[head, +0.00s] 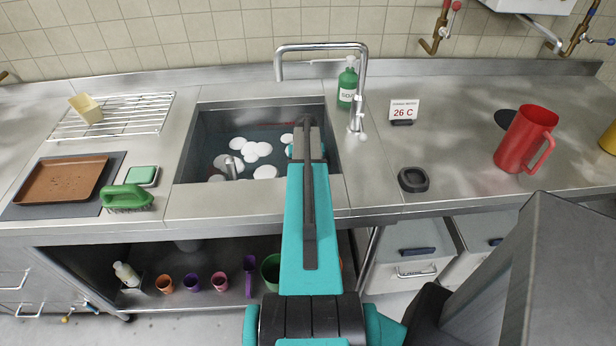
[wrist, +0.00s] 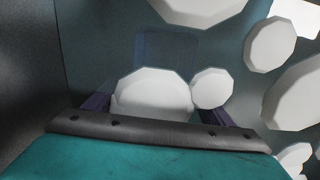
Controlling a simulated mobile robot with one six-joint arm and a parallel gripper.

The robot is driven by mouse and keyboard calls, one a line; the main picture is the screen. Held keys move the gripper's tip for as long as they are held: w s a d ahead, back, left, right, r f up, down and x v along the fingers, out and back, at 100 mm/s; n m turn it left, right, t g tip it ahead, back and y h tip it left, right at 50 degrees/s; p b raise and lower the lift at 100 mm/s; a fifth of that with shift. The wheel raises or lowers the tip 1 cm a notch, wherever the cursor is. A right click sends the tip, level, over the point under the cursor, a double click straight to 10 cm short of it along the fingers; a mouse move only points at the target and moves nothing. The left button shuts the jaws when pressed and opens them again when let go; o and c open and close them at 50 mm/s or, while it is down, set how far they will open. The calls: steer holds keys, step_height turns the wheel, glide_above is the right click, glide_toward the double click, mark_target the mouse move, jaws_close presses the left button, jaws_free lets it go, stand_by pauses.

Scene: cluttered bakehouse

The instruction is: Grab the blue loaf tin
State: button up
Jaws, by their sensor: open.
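The sink (head: 186,148) holds murky water with white round patches on it. In the wrist view a faint dark blue rectangular shape (wrist: 168,48) shows under the water, partly covered by white patches. It may be the blue loaf tin, but its rim and depth are unclear. I see no tin in the head view, where my arm blocks part of the sink. My gripper (wrist: 155,108) is open, its dark fingers apart at either side of a large white patch (wrist: 152,92). The patch hides what lies between them. I cannot tell whether the fingers touch anything.
A tap (head: 322,47) arches over the sink's back, with a green soap bottle (head: 347,84) beside it. A green brush (head: 126,198) and brown tray (head: 62,180) lie left. A red jug (head: 524,138) stands right. The counter between sink and jug is mostly clear.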

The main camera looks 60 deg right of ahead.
steer(key=shift+f, duration=0.1)
stand_by(0.5)
steer(key=c, duration=1.2)
steer(key=shift+w+b, duration=0.1)
steer(key=shift+b, duration=0.2)
steer(key=shift+a+r, duration=0.1)
steer(key=shift+r, duration=0.2)
steer(key=shift+w+r+b, duration=0.1)
steer(key=shift+r+b, duration=0.35)
steer(key=shift+r, duration=0.3)
step_height(320, 180, up, 5)
steer(key=b, duration=0.2)
steer(key=w+a+b, duration=0.3)
steer(key=w+a, duration=0.8)
steer(key=w, duration=0.5)
steer(key=shift+a, duration=0.25)
